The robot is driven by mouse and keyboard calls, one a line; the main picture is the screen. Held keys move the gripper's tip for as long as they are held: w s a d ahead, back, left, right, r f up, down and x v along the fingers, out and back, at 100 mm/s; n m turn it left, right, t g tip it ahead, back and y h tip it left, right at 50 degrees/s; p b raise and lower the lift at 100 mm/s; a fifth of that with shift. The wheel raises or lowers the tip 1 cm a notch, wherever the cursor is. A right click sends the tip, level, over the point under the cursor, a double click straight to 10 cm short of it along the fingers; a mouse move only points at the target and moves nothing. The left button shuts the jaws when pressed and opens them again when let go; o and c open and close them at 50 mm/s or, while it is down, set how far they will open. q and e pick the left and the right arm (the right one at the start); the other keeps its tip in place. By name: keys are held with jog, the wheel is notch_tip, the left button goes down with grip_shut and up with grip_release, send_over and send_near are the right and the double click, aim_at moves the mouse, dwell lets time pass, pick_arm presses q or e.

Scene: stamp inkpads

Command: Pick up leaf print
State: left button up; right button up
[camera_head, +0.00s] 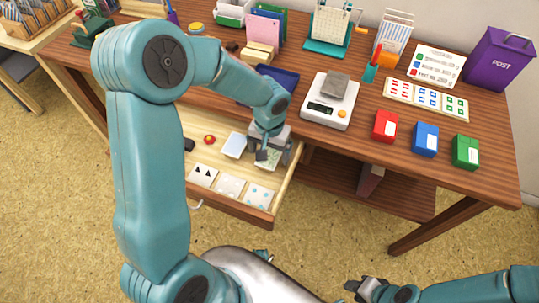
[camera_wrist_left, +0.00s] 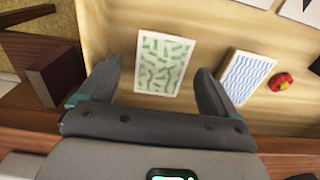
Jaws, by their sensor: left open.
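The leaf print, a white card with green leaf-like marks (camera_wrist_left: 164,63), lies flat on the drawer floor. In the head view the leaf print (camera_head: 274,160) shows partly behind my left gripper (camera_head: 267,152). In the left wrist view my left gripper (camera_wrist_left: 155,76) is open, with its fingers on either side of the card and nothing held between them. Whether the fingertips touch the drawer floor is not clear. My right gripper (camera_head: 366,288) is at the bottom right of the head view, away from the desk; its jaws are too small to judge.
The open drawer (camera_head: 231,209) also holds a blue wavy print (camera_wrist_left: 247,77), a red knob-like item (camera_wrist_left: 281,81) and cards with triangles (camera_head: 203,174) and blue dots (camera_head: 259,194). The drawer walls and desk edge are close around my gripper. A scale (camera_head: 328,112) stands above.

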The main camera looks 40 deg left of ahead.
pick_arm(q)
jog(key=shift+f+b, duration=0.25)
jog(key=shift+b, duration=0.1)
dwell(0.4)
jog(key=c, duration=1.1)
